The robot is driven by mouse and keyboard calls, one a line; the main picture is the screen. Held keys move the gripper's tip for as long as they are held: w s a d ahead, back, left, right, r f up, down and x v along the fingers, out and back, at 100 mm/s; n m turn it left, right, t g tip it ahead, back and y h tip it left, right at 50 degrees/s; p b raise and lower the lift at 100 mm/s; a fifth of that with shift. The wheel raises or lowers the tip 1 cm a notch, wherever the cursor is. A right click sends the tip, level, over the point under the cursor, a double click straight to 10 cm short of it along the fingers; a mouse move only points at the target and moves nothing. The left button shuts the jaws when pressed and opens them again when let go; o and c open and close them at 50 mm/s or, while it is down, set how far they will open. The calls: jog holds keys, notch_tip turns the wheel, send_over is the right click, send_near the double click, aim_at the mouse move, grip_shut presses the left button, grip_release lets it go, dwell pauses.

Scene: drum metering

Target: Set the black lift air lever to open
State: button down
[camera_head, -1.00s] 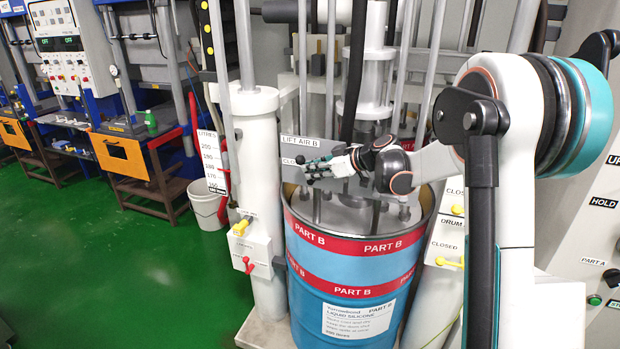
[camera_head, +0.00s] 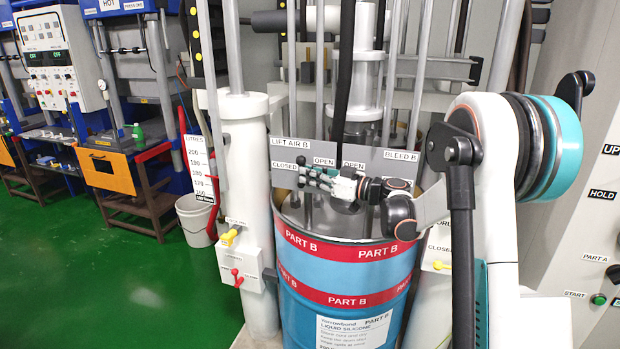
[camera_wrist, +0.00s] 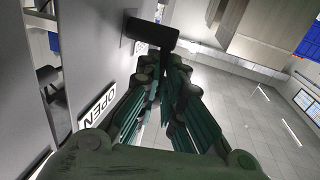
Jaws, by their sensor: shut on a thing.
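The grey LIFT AIR B plate (camera_head: 284,153) stands behind the drum, with CLOSED at its left and OPEN at its right. My gripper (camera_head: 306,178) is in front of its lower edge, just under these labels. In the wrist view a black cylinder (camera_wrist: 150,33) stands out from the grey plate, and a thin dark stem of the lever (camera_wrist: 164,62) runs from it down between my fingers (camera_wrist: 164,80). The gripper is shut on this lever. An OPEN label (camera_wrist: 97,108) lies beside the fingers on the left.
The blue PART B drum (camera_head: 345,270) stands under my gripper. A black hose (camera_head: 346,75) and grey rods rise close behind it. A BLEED B plate (camera_head: 401,155) is to the right. A white column (camera_head: 243,160) with yellow and red levers is at the left. Green floor (camera_head: 120,270) is free farther left.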

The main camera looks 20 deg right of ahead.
jog(key=shift+w+r, duration=0.2)
jog(key=shift+r, duration=0.25)
jog(key=c, duration=1.9)
grip_release()
jog(key=shift+c, duration=0.2)
jog(key=shift+o, duration=1.2)
jog(key=shift+w+a+f, duration=0.1)
jog(key=shift+w+f, duration=0.05)
jog(key=shift+w, duration=0.05)
jog(key=v, duration=1.2)
jog(key=shift+s, duration=0.45)
jog(key=shift+c, duration=0.5)
